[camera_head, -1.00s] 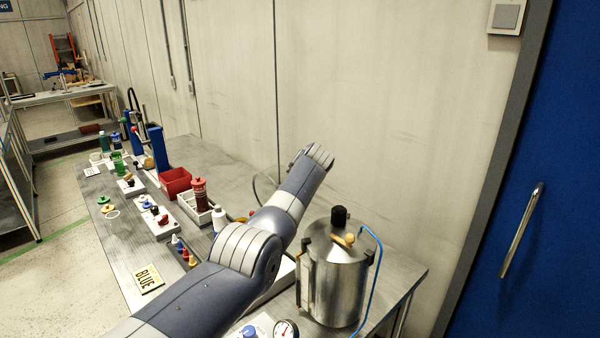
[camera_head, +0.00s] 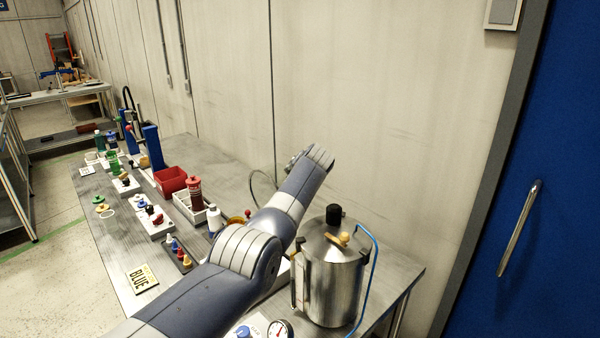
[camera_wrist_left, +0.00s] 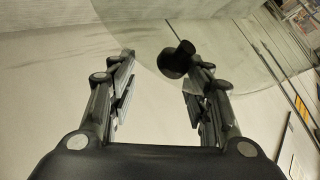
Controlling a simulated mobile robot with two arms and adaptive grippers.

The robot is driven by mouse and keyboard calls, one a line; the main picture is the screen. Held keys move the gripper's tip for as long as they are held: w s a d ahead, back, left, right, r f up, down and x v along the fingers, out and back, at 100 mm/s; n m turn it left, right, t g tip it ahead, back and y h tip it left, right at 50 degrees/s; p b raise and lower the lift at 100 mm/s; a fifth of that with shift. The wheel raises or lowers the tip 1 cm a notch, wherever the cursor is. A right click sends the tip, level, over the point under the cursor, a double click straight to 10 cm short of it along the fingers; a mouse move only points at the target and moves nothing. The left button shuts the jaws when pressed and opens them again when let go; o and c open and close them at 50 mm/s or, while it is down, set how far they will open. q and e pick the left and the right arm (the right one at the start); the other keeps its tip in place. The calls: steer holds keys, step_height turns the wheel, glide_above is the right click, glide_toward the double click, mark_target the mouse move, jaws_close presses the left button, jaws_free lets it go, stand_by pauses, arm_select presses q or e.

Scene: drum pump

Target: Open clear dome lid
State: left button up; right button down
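The clear dome lid (camera_wrist_left: 228,52) shows in the left wrist view as a large, faint transparent shape at the upper right. Its black knob (camera_wrist_left: 176,60) lies close to the tip of the right-hand finger; I cannot tell whether they touch. My left gripper (camera_wrist_left: 162,62) is open, with a wide gap between its fingers and clear space beside the left-hand finger. In the head view my left arm reaches across the bench, and its gripper and the dome cannot be made out behind it. My right gripper is not in view.
A steel pot (camera_head: 333,285) with a black cap and blue hose stands right of my arm. A wall runs behind; a blue door (camera_head: 540,150) is at the right.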

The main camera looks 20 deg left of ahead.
arm_select(q)
steer(key=v, duration=1.2)
stand_by(0.6)
